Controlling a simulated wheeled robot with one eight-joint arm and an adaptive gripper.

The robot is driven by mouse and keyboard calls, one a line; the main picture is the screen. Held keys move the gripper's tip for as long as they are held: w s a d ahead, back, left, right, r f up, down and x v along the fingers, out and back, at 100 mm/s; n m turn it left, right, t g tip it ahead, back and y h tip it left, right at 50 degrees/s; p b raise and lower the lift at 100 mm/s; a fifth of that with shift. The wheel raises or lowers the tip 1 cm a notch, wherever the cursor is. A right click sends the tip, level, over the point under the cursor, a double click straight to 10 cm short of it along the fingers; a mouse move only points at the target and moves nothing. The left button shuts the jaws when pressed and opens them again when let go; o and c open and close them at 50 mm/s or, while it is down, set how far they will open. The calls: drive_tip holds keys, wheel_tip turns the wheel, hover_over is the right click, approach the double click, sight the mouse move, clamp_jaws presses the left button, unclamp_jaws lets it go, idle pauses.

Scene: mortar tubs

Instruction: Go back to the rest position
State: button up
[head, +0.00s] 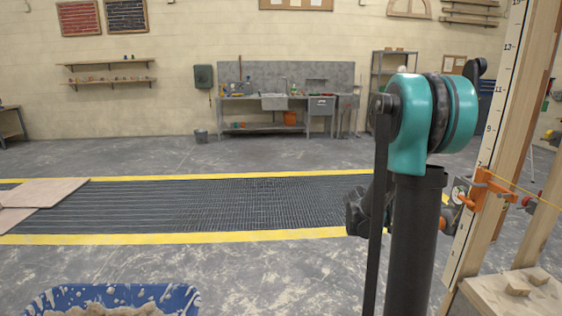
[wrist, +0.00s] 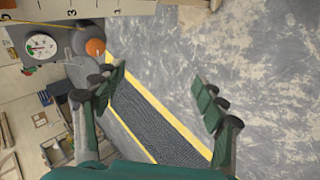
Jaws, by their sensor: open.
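My gripper (wrist: 158,88) shows in the wrist view with its two dark green fingers spread wide apart. Nothing is between them; grey concrete floor and the yellow-edged dark grating lie beyond. In the head view my teal and black arm stands upright right of centre, and the gripper cannot be made out clearly behind it. A blue tub (head: 66,296) with pale mortar in it is at the bottom left of the head view, cut off by the frame edge.
A wooden post frame with an orange clamp (head: 490,190) stands close on the right of my arm. A round dial gauge (wrist: 41,46) shows at the wrist view's upper left. A workbench (head: 275,100) is at the far wall. Open floor lies left and ahead.

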drive_tip(key=s+a+f+m+y, duration=0.2)
drive_tip(key=s+a+f+y, duration=0.2)
drive_tip(key=s+a, duration=1.5)
drive_tip(key=s+y, duration=0.3)
drive_tip(key=shift+a+t+y, duration=0.15)
drive_tip(key=shift+t+y, duration=0.25)
